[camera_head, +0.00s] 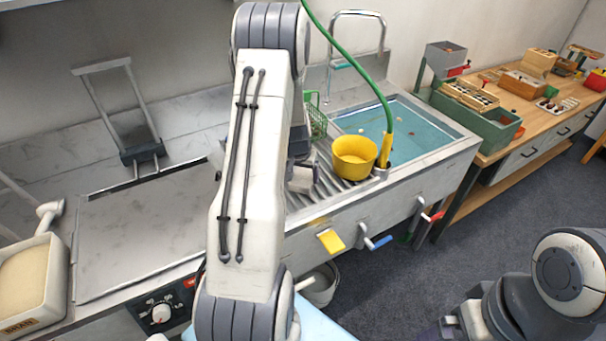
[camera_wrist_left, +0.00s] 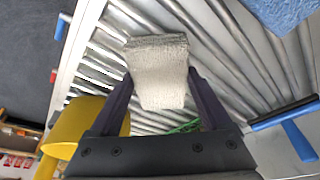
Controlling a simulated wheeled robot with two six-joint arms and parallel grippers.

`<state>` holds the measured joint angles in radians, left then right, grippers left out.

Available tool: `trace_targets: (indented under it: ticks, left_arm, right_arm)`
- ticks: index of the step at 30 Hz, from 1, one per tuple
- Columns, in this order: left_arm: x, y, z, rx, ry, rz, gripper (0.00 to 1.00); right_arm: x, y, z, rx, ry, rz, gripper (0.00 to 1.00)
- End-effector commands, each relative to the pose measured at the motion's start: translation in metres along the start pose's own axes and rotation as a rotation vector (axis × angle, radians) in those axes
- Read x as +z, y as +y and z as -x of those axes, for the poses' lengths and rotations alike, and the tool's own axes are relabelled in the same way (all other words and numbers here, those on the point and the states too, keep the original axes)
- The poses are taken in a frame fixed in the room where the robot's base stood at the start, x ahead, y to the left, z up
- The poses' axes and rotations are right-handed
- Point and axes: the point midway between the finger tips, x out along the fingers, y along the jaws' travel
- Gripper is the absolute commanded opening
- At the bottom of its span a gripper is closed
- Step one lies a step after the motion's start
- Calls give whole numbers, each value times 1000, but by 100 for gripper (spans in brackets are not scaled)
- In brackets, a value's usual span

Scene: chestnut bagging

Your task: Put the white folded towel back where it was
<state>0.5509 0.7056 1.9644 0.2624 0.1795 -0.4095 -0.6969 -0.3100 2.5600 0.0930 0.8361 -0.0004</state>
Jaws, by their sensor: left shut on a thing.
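The white folded towel (camera_wrist_left: 160,72) is a small, thick, off-white pad in the left wrist view. My left gripper (camera_wrist_left: 160,88) is shut on it, with one dark finger on each side. In the head view the towel (camera_head: 302,180) shows just below my left gripper (camera_head: 301,160), over the ridged metal drainboard (camera_head: 330,192), left of the yellow bowl. My left arm hides part of the gripper and the drainboard's left side. I cannot tell whether the towel touches the ridges. Of my right arm only links show at lower right; its gripper is out of view.
The yellow bowl (camera_head: 354,157) stands close by on the drainboard, beside the water-filled sink (camera_head: 425,130). A green wire basket (camera_head: 317,118) stands behind. A blue cloth-like thing (camera_wrist_left: 283,12) and a blue-handled tool (camera_wrist_left: 287,120) show in the wrist view. A yellow cloth (camera_head: 331,241) hangs in front.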

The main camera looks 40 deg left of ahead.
Motion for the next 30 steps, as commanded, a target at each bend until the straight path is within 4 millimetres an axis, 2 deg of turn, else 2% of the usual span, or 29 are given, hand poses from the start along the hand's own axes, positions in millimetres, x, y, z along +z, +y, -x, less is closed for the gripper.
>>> trace_targets:
  ticks: [10, 11, 12, 19, 23, 30]
  left_arm:
    - [1, 0, -5, 0, 1, 0, 17]
    - [1, 0, -3, 0, 1, 0, 93]
    - [1, 0, -3, 0, 1, 0, 100]
    - [0, 0, -2, 0, 0, 0, 100]
    - [-1, 0, 6, 0, 3, 0, 100]
    - [-2, 0, 53, -1, 7, 0, 100]
  right_arm:
    - [0, 0, -6, 0, 0, 0, 100]
    - [0, 0, -4, 0, 0, 0, 100]
    - [0, 0, -4, 0, 0, 0, 100]
    - [0, 0, -2, 0, 0, 0, 100]
    - [0, 0, 0, 0, 0, 0, 100]
    - [0, 0, -6, 0, 0, 0, 100]
